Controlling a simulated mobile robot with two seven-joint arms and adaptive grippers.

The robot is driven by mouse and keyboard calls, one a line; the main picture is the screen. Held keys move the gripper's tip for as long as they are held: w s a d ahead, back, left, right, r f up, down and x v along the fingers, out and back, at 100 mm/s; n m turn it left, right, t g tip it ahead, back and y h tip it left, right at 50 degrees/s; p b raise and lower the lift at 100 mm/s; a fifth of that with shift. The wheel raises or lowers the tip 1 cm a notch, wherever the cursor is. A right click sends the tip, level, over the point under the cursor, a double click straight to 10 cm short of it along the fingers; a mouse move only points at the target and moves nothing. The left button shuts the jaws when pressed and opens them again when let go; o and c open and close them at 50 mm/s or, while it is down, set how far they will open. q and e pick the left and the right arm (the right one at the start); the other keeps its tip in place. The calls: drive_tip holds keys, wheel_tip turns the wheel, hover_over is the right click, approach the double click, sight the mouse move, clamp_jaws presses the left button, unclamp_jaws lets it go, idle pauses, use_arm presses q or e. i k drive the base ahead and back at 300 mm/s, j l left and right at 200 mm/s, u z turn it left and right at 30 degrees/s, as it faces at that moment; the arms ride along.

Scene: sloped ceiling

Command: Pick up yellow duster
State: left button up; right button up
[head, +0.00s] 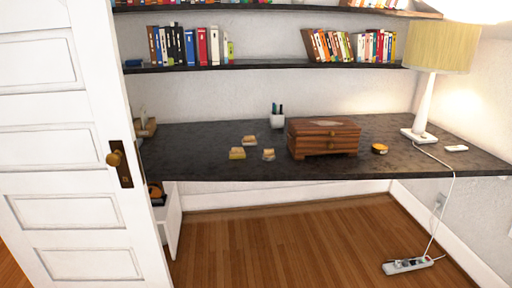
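Three small block-like items with pale tan tops lie on the dark desk (200,140), left of the wooden box. The front-left one (237,154) has a yellow side and looks most like the yellow duster. Another block (249,141) lies behind it, and a greyer one (268,155) lies to its right. They are too small for me to be sure what they are. Neither of my grippers is in view.
A wooden box (323,138), a pen cup (277,117), a round orange-and-black item (379,149) and a lamp (430,60) stand on the desk. A white door (75,150) stands at left. A power strip (408,265) lies at right on the otherwise clear floor.

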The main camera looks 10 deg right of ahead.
sight(236, 153)
drive_tip(key=i+l+u, duration=0.1)
drive_tip(key=i, duration=0.35)
drive_tip(key=i+l+u, duration=0.1)
drive_tip(key=i+l, duration=0.15)
drive_tip(key=i, duration=0.2)
drive_tip(key=i+l+u, duration=0.15)
drive_tip(key=i, duration=0.25)
drive_tip(key=l, duration=0.1)
